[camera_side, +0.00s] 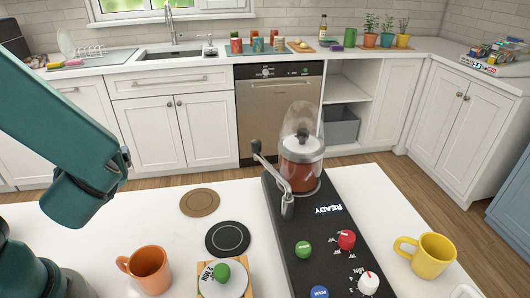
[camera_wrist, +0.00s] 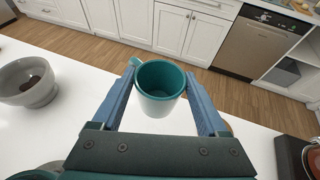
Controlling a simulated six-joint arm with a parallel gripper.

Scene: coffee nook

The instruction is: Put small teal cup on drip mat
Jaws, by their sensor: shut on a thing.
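The small teal cup (camera_wrist: 158,104) shows in the wrist view, teal inside and pale on the lower outside, with its handle to the left. My gripper (camera_wrist: 161,74) has its two blue fingers on either side of the cup and is shut on it. The cup is upright and its inside looks empty. In the side view the cup and my fingers cannot be made out; only my arm shows at the left. The dark round mat with a pale ring, which looks like the drip mat (camera_side: 228,239), lies bare on the white counter.
A brown round coaster (camera_side: 199,202) lies behind the dark mat. The black coffee machine (camera_side: 325,240) is to the right, with a yellow mug (camera_side: 431,257) beyond. A grey bowl (camera_wrist: 27,88) is at the wrist view's left.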

